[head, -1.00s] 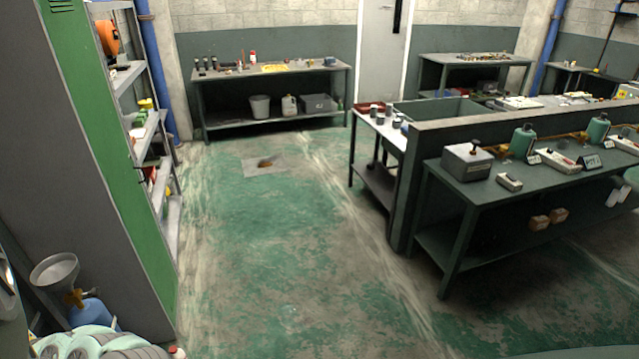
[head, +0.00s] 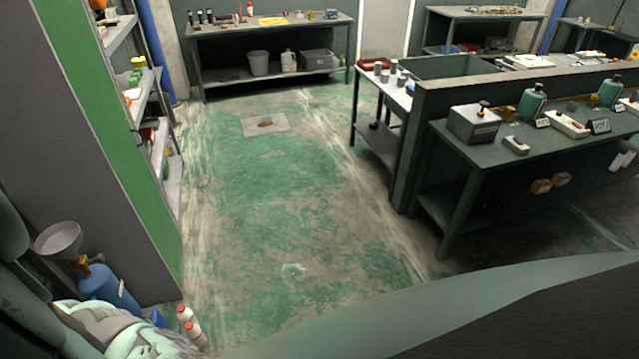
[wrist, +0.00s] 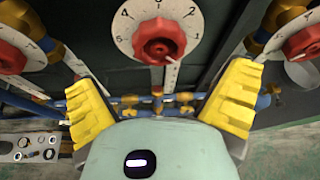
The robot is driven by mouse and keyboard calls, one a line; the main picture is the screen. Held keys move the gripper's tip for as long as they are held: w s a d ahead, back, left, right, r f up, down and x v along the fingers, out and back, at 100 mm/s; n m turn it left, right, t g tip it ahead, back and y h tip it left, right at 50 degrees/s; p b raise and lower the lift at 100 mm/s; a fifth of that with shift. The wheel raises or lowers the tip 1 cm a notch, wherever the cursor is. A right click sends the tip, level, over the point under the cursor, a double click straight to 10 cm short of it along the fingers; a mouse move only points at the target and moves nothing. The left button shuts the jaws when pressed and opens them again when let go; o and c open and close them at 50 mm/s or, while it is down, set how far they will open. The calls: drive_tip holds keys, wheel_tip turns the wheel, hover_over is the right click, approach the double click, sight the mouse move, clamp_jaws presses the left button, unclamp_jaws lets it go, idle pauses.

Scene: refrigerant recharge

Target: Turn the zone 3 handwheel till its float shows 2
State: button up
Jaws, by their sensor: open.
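In the wrist view a red handwheel (wrist: 159,40) sits at the centre of a white numbered dial (wrist: 130,32), beyond my fingertips. Other red handwheels show at the left edge (wrist: 10,57) and the right edge (wrist: 303,45), also with white dials. I cannot tell which one is zone 3. My gripper (wrist: 164,76) is open, its yellow fingers spread on either side below the middle handwheel, with nothing between them. No float can be made out. The handwheels do not show in the head view.
Blue and brass pipes (wrist: 185,102) run behind the fingers in the wrist view. In the head view, a green-sided cabinet (head: 110,130) stands left and a workbench (head: 480,150) right.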

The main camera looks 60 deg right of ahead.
drive_tip(key=shift+x, duration=4.1)
drive_tip(key=shift+s+f, duration=0.1)
drive_tip(key=c, duration=1.1)
